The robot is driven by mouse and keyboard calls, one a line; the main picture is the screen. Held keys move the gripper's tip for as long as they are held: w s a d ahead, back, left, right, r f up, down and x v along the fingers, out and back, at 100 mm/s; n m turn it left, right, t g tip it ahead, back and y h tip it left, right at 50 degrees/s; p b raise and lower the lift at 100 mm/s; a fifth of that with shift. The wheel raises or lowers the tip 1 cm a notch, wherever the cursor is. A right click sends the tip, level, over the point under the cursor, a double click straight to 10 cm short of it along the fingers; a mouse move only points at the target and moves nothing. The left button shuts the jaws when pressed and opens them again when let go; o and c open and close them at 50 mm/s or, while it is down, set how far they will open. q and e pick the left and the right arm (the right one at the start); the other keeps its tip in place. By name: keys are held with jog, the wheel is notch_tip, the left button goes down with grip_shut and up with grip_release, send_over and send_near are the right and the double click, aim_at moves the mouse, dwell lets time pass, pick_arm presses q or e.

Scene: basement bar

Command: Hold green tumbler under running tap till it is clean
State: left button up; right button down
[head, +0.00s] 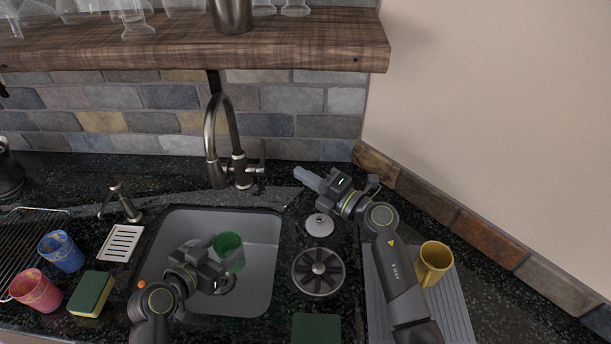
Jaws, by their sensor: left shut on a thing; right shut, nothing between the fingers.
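The green tumbler (229,246) is inside the grey sink (262,279), tilted, in my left gripper (220,262). My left gripper is shut on it, and the gripper hides part of the tumbler. The tap (211,134) stands behind the sink with its spout curving forward above the basin. I cannot make out a water stream. My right gripper (305,177) is shut and empty, to the right of the tap near its lever (257,169). I cannot tell whether it touches the lever.
A blue cup (61,252), a pink cup (36,290) and a sponge (91,293) stand left of the sink. A yellow mug (433,263) is on the right drainboard (457,312). A round drain basket (318,272) lies right of the basin. A wooden shelf (300,45) with glasses overhangs the back.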

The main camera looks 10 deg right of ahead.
pick_arm(q)
jog(key=shift+r, duration=0.1)
dwell(0.3)
jog(key=shift+s+r+p, duration=0.5)
jog(key=shift+p, duration=0.05)
jog(key=shift+s+d+r+p, duration=0.1)
jog(key=shift+s+r+p, duration=0.65)
jog(key=shift+s, duration=0.3)
jog(key=shift+s+d+r+p, duration=0.1)
jog(key=shift+s+r+p, duration=0.55)
jog(key=shift+s, duration=0.35)
